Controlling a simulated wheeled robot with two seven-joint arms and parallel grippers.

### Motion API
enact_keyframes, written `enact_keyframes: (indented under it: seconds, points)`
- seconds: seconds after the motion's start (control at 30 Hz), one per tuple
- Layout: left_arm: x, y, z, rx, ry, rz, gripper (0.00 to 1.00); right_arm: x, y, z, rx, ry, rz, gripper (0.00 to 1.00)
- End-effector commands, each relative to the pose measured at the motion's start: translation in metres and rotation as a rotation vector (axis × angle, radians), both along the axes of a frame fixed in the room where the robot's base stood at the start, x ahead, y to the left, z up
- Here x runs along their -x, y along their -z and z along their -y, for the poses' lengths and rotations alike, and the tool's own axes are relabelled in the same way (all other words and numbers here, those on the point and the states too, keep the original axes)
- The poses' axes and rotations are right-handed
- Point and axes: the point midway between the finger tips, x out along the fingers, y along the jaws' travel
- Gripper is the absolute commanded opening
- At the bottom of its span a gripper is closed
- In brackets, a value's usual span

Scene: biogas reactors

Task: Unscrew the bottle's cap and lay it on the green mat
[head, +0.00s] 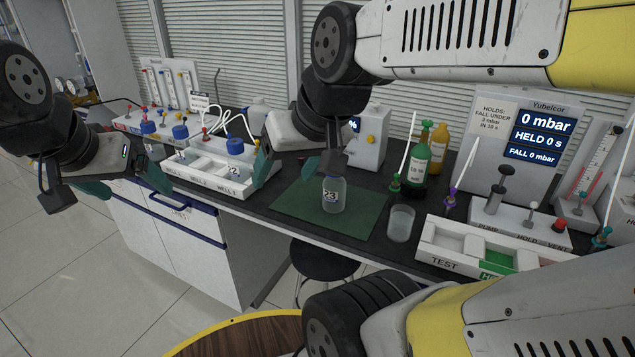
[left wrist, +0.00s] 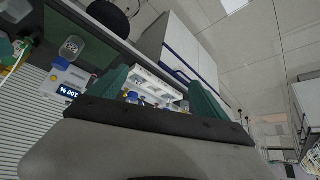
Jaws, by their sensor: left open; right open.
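The clear bottle (head: 333,197), labelled 23, stands upright on the green mat (head: 290,203). My left gripper (head: 76,194) is open and empty at the far left, away from the bench. In the left wrist view, its open fingers (left wrist: 160,90) show, with a bottle (left wrist: 72,48) beyond.
A white rack (head: 205,180) with blue-capped bottles stands left of the mat. A glass beaker (head: 401,223) stands at the mat's right edge. Green (head: 415,160) and yellow bottles stand behind. The pump unit (head: 515,215) and TEST tray (head: 440,250) are at the right.

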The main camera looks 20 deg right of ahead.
Motion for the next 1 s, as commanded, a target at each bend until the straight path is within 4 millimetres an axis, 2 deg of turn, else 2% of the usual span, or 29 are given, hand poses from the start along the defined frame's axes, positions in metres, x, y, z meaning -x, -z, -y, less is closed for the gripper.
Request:
enact_keyframes:
  seconds: [0.03,0.2,0.27,0.4,0.6,0.8,0.9,1.0]
  points:
    - [-0.022,0.011,0.017,-0.026,0.064,0.002,0.88,0.0,0.0,0.0,0.0,0.0,0.0,0.7]
    - [-0.082,0.045,0.082,-0.075,0.289,0.063,0.88,0.0,0.0,0.0,0.0,0.0,-0.001,0.7]
    - [-0.1,0.06,0.107,-0.075,0.366,0.087,0.88,0.0,0.0,0.0,0.0,0.0,-0.001,0.7]
    - [-0.13,0.098,0.173,-0.044,0.531,0.148,0.88,0.0,0.0,0.0,0.0,0.0,0.0,0.7]
    - [-0.15,0.151,0.269,0.063,0.707,0.251,0.88,0.0,0.0,0.0,0.0,0.0,-0.001,0.7]
    - [-0.153,0.191,0.354,0.212,0.779,0.367,0.88,0.0,0.0,0.0,0.0,0.0,-0.001,0.7]
    - [-0.153,0.203,0.383,0.275,0.774,0.416,0.88,0.0,0.0,0.0,0.0,0.0,-0.001,0.7]
    - [-0.154,0.21,0.402,0.317,0.757,0.452,0.88,0.0,0.0,0.0,0.0,0.0,-0.001,0.7]
